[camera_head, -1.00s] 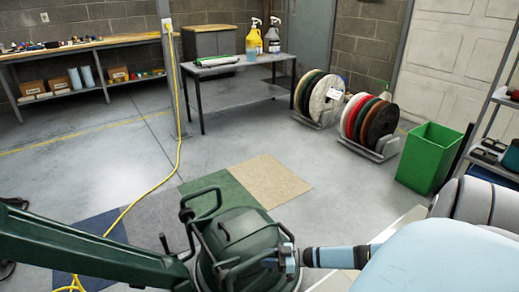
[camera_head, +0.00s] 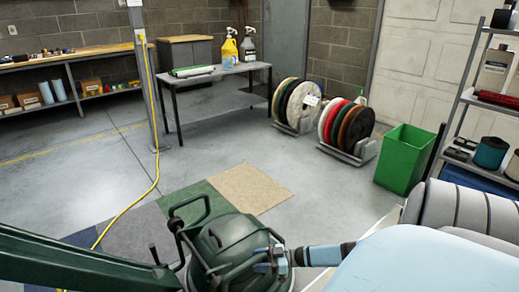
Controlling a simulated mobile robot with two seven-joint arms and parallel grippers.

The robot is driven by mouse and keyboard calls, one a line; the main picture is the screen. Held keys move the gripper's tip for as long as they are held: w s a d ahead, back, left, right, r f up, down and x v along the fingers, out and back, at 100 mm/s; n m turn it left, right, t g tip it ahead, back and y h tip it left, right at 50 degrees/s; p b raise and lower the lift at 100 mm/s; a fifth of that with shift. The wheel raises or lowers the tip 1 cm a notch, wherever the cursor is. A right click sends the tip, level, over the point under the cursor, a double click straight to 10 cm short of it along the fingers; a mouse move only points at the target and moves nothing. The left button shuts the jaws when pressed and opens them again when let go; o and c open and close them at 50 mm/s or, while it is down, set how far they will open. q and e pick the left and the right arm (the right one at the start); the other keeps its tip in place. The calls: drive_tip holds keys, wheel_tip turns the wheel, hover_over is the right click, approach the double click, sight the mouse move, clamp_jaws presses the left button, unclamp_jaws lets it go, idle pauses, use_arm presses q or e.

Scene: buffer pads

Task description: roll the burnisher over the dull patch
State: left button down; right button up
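The burnisher (camera_head: 227,236) is a dark green floor machine with a rounded housing, looped tube handles and a long dark green arm running off to the lower left. It stands at the bottom centre, just in front of the floor squares. My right gripper (camera_head: 271,263), at the end of a pale blue arm from the right, meets the tube handle at the machine's near right side and appears closed around it. The fingertips are small and partly hidden by the handle. My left gripper is not in view. I cannot make out a distinct dull patch on the grey floor (camera_head: 225,150).
Beige (camera_head: 250,187) and green (camera_head: 203,205) squares lie beyond the burnisher. A yellow cord (camera_head: 157,165) runs down a post and across the floor. A table (camera_head: 218,70), pad racks (camera_head: 345,150), a green bin (camera_head: 403,160) and shelving (camera_head: 462,100) stand around open floor.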

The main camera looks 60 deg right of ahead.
drive_tip(key=shift+s, duration=0.25)
drive_tip(key=shift+s+d, duration=0.25)
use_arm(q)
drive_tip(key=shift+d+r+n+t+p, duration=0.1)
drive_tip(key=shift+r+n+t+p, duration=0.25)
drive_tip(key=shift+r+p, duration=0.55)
use_arm(e)
drive_tip(key=v, duration=1.3)
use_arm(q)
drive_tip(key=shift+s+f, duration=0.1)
use_arm(e)
drive_tip(key=shift+w, duration=0.1)
